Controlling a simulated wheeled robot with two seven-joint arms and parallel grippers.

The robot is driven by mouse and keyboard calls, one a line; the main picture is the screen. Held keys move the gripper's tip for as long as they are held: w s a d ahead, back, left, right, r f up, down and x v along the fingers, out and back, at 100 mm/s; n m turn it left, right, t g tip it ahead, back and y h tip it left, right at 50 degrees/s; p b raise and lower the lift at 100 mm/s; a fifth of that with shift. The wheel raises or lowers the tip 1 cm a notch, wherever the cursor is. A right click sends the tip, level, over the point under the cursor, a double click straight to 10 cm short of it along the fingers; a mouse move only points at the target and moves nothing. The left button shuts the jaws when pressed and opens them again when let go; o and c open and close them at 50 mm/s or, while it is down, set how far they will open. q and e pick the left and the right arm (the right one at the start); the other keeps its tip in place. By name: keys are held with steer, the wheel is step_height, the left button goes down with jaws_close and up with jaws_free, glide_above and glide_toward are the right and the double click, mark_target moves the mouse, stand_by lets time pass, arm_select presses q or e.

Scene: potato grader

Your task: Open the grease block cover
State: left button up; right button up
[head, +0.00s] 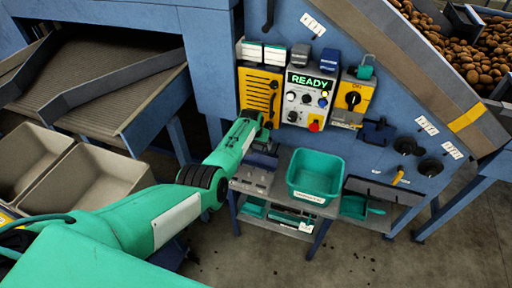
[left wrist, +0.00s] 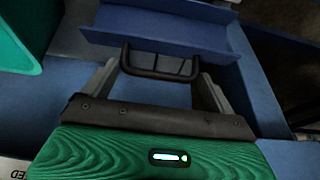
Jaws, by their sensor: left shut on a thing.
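A blue flap with a black bar handle (left wrist: 158,72), which looks like the grease block cover (left wrist: 160,32), fills the top of the left wrist view. My left gripper (left wrist: 156,82) is shut on the handle, with its grey fingers at the two sides of the bar. In the head view my left gripper (head: 265,138) is below the control panel, partly hidden by its own arm. A dark blue piece, seemingly the same cover (head: 262,160), shows just under it. The cover's hinge and what lies beneath it are hidden. My right gripper is not in view.
A teal bin (head: 316,162) stands on the grey bench right of my left gripper. The READY control panel (head: 309,98) and yellow boxes (head: 260,94) are on the blue wall above. Beige bins (head: 95,180) lie left. Open floor (head: 370,260) is at lower right.

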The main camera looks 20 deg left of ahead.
arm_select(q)
steer(key=shift+w+a+r, duration=0.3)
steer(key=shift+w+r, duration=0.1)
steer(key=shift+w, duration=0.1)
steer(key=o, duration=1.1)
steer(key=shift+w, duration=0.1)
steer(key=shift+d+f, duration=0.1)
steer(key=shift+f, duration=0.35)
steer(key=shift+r, duration=0.35)
steer(key=shift+p+v, duration=0.4)
steer(key=shift+v, duration=0.4)
steer(key=v, duration=1.1)
steer(key=shift+r+p, duration=0.2)
steer(key=shift+p, duration=0.1)
